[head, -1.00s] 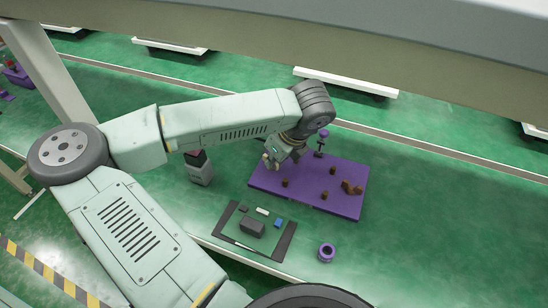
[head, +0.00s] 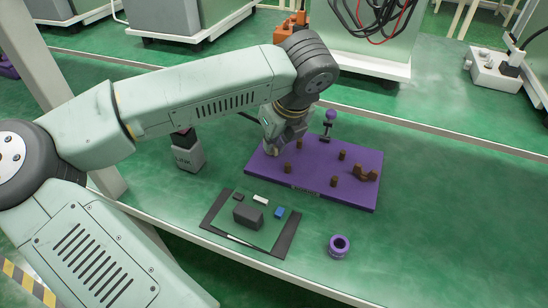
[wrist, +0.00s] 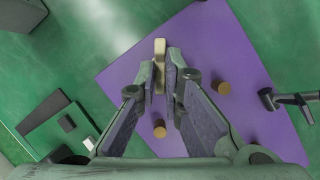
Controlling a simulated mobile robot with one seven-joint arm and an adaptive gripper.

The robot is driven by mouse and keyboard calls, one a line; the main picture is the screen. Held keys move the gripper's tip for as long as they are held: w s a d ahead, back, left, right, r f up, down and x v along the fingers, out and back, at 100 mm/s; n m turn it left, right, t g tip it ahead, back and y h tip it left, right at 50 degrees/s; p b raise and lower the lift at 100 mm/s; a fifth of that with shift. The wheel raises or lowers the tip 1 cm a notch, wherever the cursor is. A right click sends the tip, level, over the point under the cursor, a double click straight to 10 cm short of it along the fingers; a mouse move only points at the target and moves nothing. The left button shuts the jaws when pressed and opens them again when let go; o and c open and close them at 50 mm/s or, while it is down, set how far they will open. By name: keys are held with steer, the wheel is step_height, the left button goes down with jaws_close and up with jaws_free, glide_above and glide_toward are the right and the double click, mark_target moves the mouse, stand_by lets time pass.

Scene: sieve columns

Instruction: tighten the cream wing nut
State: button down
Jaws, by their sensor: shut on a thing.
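The cream wing nut (wrist: 159,52) shows in the wrist view as a narrow upright bar between the fingertips, over the far left part of the purple board (wrist: 205,40). My gripper (wrist: 164,78) is shut on it, one finger on each side. In the head view my gripper (head: 272,148) points down at the left end of the purple board (head: 320,190), and a small cream bit of the nut shows at its tips. Whatever the nut sits on is hidden.
Several brown pegs (head: 334,181) and a brown winged piece (head: 366,174) stand on the board. A purple-knobbed dark fixture (head: 329,122) stands at its back edge. A dark-edged tray (head: 212,218) with small blocks, a purple ring (head: 338,252) and a grey box (head: 190,157) are nearby.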

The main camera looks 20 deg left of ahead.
steer(key=b, duration=0.1)
steer(key=m+b, duration=0.1)
steer(key=b, duration=0.1)
steer(key=shift+a+f+m+t, duration=0.1)
steer(key=shift+f+m+t, duration=0.2)
steer(key=shift+f, duration=0.05)
steer(key=m+h+b, duration=0.1)
steer(key=m+b, duration=0.1)
steer(key=b, duration=0.1)
steer(key=shift+s+a+t, duration=0.1)
steer(key=shift+s+t, duration=0.05)
steer(key=shift+t, duration=0.15)
steer(key=m+b, duration=0.1)
steer(key=m+h, duration=0.1)
steer(key=m+b, duration=0.1)
steer(key=shift+a+r+m+b, duration=0.15)
steer(key=shift+r+m+b, duration=0.15)
steer(key=shift+m, duration=0.1)
steer(key=shift+a+m+t+h+b, duration=0.15)
steer(key=shift+m+h+b, duration=0.2)
steer(key=shift+m, duration=0.35)
steer(key=shift+m+t+h+b, duration=0.15)
steer(key=shift+m+h, duration=0.3)
steer(key=shift+m, duration=0.25)
steer(key=shift+r, duration=0.1)
steer(key=c, duration=1.7)
jaws_free()
steer(key=shift+s, duration=0.1)
steer(key=v, duration=1.2)
